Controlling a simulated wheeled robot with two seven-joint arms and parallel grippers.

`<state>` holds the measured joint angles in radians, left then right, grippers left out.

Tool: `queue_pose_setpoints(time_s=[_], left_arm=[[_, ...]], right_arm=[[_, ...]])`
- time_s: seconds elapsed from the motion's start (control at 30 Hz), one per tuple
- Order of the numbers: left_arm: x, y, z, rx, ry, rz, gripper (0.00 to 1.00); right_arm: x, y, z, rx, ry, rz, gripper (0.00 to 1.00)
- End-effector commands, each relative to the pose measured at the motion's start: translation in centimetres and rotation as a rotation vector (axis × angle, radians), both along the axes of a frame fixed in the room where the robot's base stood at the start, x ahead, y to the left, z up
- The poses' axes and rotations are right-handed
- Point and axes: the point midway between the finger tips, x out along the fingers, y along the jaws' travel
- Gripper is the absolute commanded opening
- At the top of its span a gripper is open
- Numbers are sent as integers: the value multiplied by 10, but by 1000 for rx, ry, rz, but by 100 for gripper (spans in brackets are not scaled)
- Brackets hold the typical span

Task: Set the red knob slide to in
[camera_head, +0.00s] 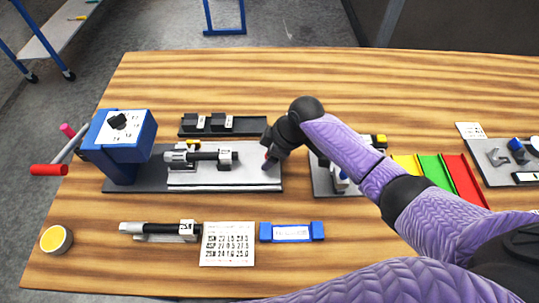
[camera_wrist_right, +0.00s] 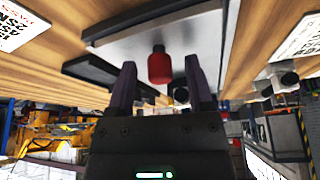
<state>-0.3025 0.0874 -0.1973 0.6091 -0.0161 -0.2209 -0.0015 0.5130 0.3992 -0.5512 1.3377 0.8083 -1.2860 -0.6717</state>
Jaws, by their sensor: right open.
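The red knob (camera_wrist_right: 159,66) shows in the right wrist view as a short red cylinder with a narrower neck, against a grey plate. In the head view only a small red spot (camera_head: 266,156) shows beside my right gripper, at the right end of the pale plate (camera_head: 225,180) of the blue-headed fixture. My right gripper (camera_head: 273,150) is over that end. Its two dark fingers (camera_wrist_right: 160,80) are open, one on each side of the knob in the wrist picture. I cannot tell whether they touch it. The slide's travel is mostly hidden. My left gripper is out of view.
A blue machine head (camera_head: 122,133) with a red-handled lever (camera_head: 48,170) stands at left. A black tray (camera_head: 225,127) lies behind the fixture. A number card (camera_head: 228,245), a blue block (camera_head: 292,232) and a yellow-filled cup (camera_head: 56,239) lie in front. Colored bins (camera_head: 436,175) are at right.

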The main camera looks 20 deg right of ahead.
Motion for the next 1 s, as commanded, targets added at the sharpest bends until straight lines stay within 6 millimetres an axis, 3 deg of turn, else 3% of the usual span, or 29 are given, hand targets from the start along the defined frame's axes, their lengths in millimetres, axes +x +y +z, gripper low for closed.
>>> queue_pose_setpoints(time_s=[0.27,0.5,0.6,1.0], left_arm=[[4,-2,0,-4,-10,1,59],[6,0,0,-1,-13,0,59],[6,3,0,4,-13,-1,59],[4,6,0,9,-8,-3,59]], right_arm=[[1,1,-2,0,-1,0,66],[1,1,-2,0,-1,0,16],[1,1,-2,0,-1,0,0],[1,1,-2,0,0,-1,0]])
